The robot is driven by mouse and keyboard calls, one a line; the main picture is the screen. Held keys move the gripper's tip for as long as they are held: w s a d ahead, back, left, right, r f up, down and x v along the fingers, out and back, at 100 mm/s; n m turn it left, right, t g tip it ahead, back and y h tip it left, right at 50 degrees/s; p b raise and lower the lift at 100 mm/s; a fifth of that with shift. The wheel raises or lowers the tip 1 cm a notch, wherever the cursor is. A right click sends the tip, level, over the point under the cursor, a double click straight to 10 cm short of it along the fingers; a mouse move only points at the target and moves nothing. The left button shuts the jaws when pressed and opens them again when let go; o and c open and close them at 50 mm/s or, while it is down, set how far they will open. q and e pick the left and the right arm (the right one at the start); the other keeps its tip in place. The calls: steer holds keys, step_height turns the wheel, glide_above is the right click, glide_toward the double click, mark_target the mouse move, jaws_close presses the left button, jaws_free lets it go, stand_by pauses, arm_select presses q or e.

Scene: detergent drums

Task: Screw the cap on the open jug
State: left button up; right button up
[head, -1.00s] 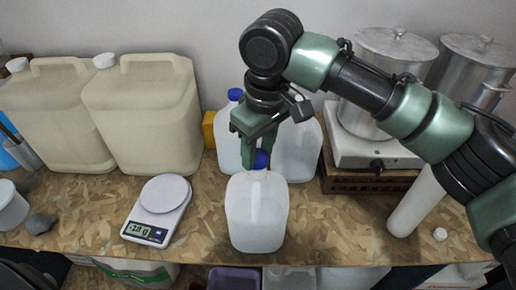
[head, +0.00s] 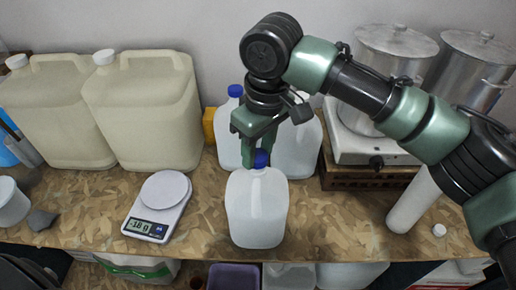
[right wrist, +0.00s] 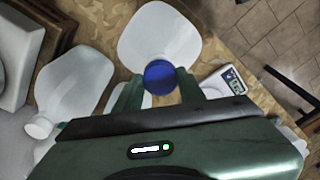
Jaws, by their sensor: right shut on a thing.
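A translucent white jug (head: 257,212) stands upright at the front middle of the bench; it also shows in the right wrist view (right wrist: 160,32). A blue cap (head: 261,160) sits at its neck, and it shows between my fingers in the right wrist view (right wrist: 158,75). My right gripper (head: 255,150) points down from above and is shut on this cap. I cannot tell how far the cap is threaded. My left gripper is not in view.
Two large cream canisters (head: 145,115) and a scale (head: 160,205) are left. A hotplate (head: 365,152) with a pot is right. Bench beside the front jug is clear.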

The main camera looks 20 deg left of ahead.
steer(key=shift+f+p, duration=0.5)
steer(key=shift+f, duration=0.1)
stand_by(1.1)
steer(key=shift+s+m+p, duration=0.1)
steer(key=shift+m+p, duration=0.5)
steer(key=shift+p, duration=0.05)
steer(key=shift+m, duration=0.5)
steer(key=shift+f+m, duration=0.1)
steer(key=shift+m, duration=0.6)
steer(key=shift+m+t, duration=0.3)
steer(key=shift+m, duration=0.8)
steer(key=m+h, duration=0.1)
steer(key=m, duration=0.3)
steer(key=shift+s+a+f, duration=0.1)
steer(key=shift+m, duration=0.8)
